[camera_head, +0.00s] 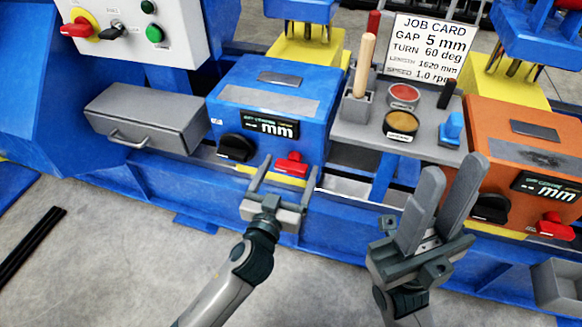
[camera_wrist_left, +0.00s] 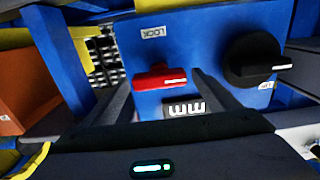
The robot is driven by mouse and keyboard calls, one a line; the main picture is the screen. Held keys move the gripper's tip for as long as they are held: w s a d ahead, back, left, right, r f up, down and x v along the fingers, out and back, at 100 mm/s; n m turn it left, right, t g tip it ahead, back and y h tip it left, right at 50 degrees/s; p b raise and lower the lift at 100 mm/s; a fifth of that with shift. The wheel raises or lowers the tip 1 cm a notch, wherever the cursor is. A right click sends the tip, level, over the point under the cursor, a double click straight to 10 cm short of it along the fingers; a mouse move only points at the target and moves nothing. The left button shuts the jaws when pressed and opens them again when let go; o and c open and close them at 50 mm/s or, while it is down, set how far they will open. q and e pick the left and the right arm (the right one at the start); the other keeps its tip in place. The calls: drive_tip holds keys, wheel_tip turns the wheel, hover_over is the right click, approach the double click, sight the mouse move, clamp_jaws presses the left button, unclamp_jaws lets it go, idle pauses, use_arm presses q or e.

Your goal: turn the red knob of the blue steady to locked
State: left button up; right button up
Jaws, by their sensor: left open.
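The blue steady (camera_head: 270,95) stands left of centre in the head view, with a display marked mm. Its red knob (camera_head: 292,162) is low on the front face, right of a black knob (camera_head: 237,147). In the left wrist view, the red knob (camera_wrist_left: 160,77) has a white mark at its right end. A LOCK label (camera_wrist_left: 153,32), upside down there, sits above it, away from the mark. My left gripper (camera_head: 288,167) is open, its fingers at either side of the red knob; contact is not visible. My right gripper (camera_head: 455,165) is open and empty, before the tool shelf.
A grey tool shelf (camera_head: 345,118) holds a wooden-handled tool, round tins and a blue item. An orange steady (camera_head: 500,125) with similar knobs stands at the right. A grey drawer box (camera_head: 150,112) is at left. A job card (camera_head: 432,50) stands behind. The floor in front is open.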

use_arm(q)
drive_tip(key=shift+x, duration=0.8)
drive_tip(key=c, duration=1.1)
drive_tip(key=shift+o, duration=0.2)
